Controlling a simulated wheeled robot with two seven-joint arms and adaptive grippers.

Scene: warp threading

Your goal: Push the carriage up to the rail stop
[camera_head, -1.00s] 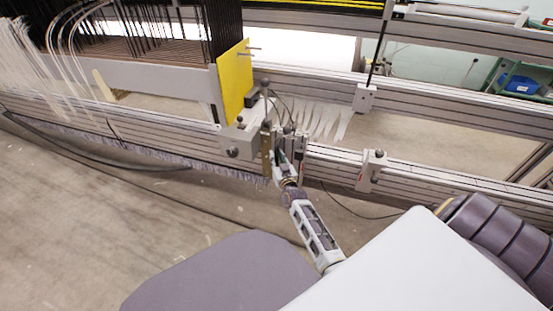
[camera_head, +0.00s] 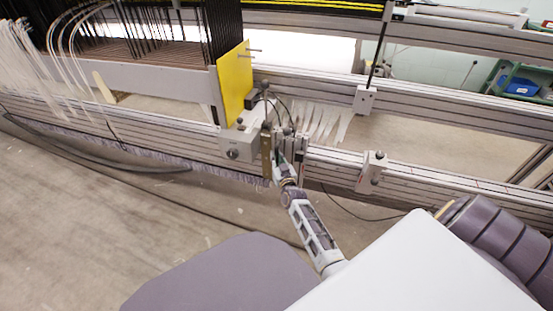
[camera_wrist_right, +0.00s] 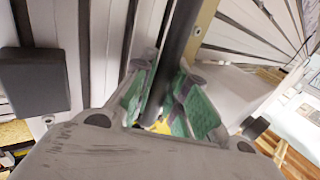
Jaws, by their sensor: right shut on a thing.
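The carriage (camera_head: 238,146), a grey block with a dark knob and an upright brass-coloured plate, sits on the front rail (camera_head: 330,172). A small clamp-like block with a dark knob, seemingly the rail stop (camera_head: 372,172), sits farther right on that rail, with bare rail between them. My right gripper (camera_head: 285,165) is at the carriage's right end. In the right wrist view, its green-padded fingers (camera_wrist_right: 172,100) are shut on a dark upright bar (camera_wrist_right: 178,50), seemingly the carriage's handle. The fingertips are partly hidden in the head view. My left gripper is not in view.
A yellow plate (camera_head: 234,82) stands behind the carriage beside dark wires and white threads. A rear rail (camera_head: 310,92) runs parallel and carries another block (camera_head: 365,98). A dark cable (camera_head: 110,160) hangs along the front. Open floor (camera_head: 90,230) lies at the lower left.

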